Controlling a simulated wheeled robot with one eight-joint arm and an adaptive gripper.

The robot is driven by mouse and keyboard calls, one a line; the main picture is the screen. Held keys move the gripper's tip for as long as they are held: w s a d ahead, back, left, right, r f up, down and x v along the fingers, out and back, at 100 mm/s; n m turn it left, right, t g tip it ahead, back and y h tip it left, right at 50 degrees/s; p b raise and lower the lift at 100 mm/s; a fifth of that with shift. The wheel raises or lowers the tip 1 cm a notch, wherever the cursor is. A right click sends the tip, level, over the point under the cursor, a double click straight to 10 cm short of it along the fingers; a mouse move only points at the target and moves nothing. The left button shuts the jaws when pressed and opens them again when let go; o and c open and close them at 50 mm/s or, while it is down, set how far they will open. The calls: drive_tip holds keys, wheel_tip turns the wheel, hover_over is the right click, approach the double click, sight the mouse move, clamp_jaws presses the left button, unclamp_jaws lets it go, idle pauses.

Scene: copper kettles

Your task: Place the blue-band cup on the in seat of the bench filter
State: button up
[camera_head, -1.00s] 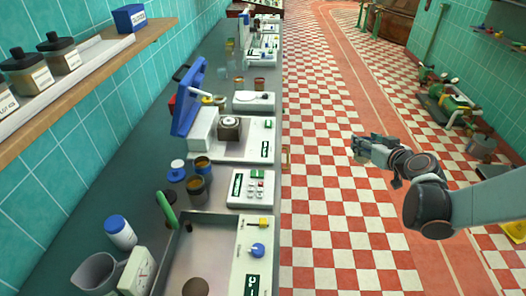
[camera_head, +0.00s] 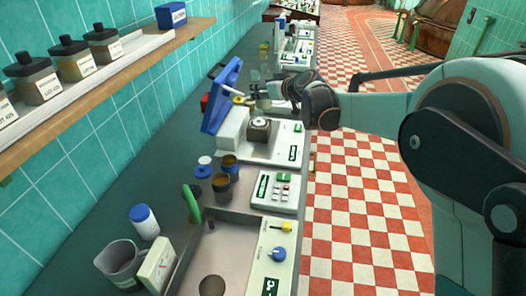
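My gripper (camera_head: 266,92) is over the bench behind the blue panel, where small amber cups stood. It hides most of that spot, and a small pale shape shows at its fingertips. I cannot tell whether it holds anything. Two dark cups with amber contents stand nearer: one behind (camera_head: 230,162) with a bluish band, and one in front (camera_head: 222,187). The band is too small to be sure of. A white bench unit (camera_head: 285,150) carries a dark block with a round top (camera_head: 259,130). I cannot tell which unit is the bench filter or which seat is "in".
A tilted blue panel (camera_head: 221,95) stands close left of my gripper. A white control box (camera_head: 275,190), a grey tray (camera_head: 235,232), a blue-capped jar (camera_head: 144,222) and a jug (camera_head: 119,262) are nearer. A wall shelf (camera_head: 110,90) holds jars. The checkered floor is open.

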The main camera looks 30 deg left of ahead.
wheel_tip(320, 180, down, 20)
drive_tip(key=b, duration=0.6)
drive_tip(key=shift+a+r, duration=0.1)
drive_tip(key=shift+b, duration=0.35)
drive_tip(key=o, duration=1.1)
drive_tip(key=shift+o, duration=0.2)
drive_tip(key=shift+s+d+r, duration=0.15)
drive_tip(key=shift+d, duration=0.05)
drive_tip(key=p+v, duration=0.3)
drive_tip(key=v, duration=0.8)
drive_tip(key=shift+s+d+p, duration=0.15)
drive_tip(key=shift+d+p, duration=0.1)
drive_tip(key=shift+p, duration=0.05)
drive_tip(key=shift+r, duration=0.1)
